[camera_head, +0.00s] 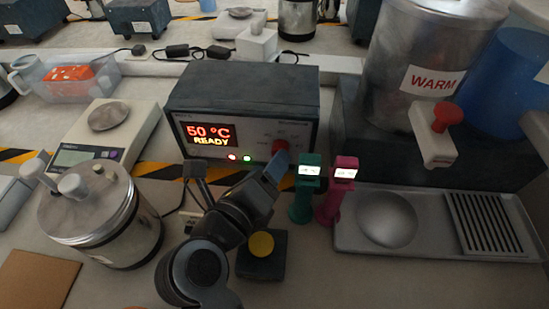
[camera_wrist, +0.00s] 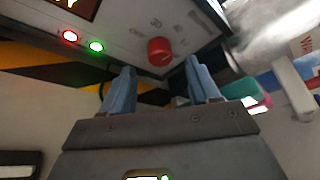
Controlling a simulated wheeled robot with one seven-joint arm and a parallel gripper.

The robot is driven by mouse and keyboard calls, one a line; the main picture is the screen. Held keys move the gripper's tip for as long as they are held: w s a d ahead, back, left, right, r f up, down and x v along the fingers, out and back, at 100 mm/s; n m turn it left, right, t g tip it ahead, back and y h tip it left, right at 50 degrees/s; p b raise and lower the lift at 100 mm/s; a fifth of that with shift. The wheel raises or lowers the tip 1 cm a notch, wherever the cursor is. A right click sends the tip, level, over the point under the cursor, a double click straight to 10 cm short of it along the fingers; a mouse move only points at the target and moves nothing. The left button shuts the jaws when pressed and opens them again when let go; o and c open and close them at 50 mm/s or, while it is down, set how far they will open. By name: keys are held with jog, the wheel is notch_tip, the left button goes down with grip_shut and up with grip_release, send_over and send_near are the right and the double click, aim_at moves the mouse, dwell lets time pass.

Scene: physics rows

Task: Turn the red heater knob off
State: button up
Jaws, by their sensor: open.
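The heater (camera_head: 240,95) is a dark box with a display reading 50 °C READY, and a red and a green light lit below it. Its red knob (camera_head: 281,146) sits on the right of the front panel; it also shows in the wrist view (camera_wrist: 160,51) with faint markings around it. My gripper (camera_wrist: 160,82) is open and empty. Its two blue fingers point toward the panel, with the knob ahead of the gap, apart from both fingers. In the head view the gripper (camera_head: 275,165) is just below the knob, and its far finger is hidden.
A green device (camera_head: 304,190) and a magenta device (camera_head: 336,192) stand close right of my gripper. A dark block with a yellow button (camera_head: 261,243) is below it. A lidded metal pot (camera_head: 98,215) stands left. A WARM urn (camera_head: 420,60) stands right above a metal tray (camera_head: 428,250).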

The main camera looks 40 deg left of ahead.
jog(key=x, duration=0.3)
jog(key=shift+w, duration=0.15)
jog(key=c, duration=1)
